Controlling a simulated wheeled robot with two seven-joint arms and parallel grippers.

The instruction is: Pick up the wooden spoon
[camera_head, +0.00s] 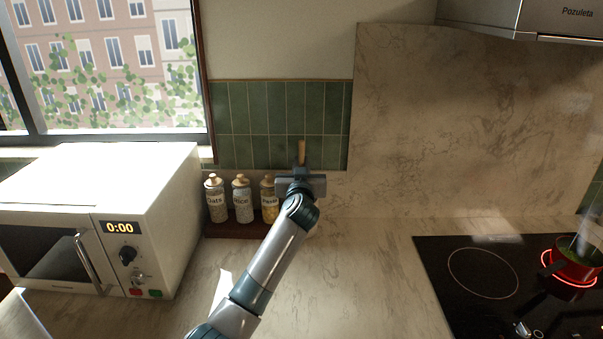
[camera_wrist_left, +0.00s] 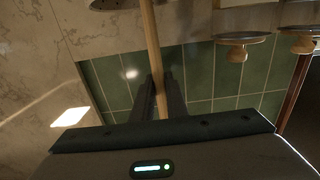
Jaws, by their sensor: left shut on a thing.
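The wooden spoon shows in the head view as a short light-brown upright piece (camera_head: 301,150) above my left gripper (camera_head: 300,170). In the left wrist view its long thin handle (camera_wrist_left: 151,40) runs from the top edge down between the two dark fingers of my left gripper (camera_wrist_left: 160,85). The gripper is shut on the handle. The spoon's other end is out of the wrist view, and my wrist hides its lower part in the head view. My right gripper is in neither view.
Labelled jars (camera_head: 241,200) with wooden lids stand on a dark tray (camera_head: 236,230) left of my gripper. A white microwave (camera_head: 150,215) is further left. A red pot (camera_head: 577,262) sits on a glowing ring of the cooktop (camera_head: 445,290). The counter between is clear.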

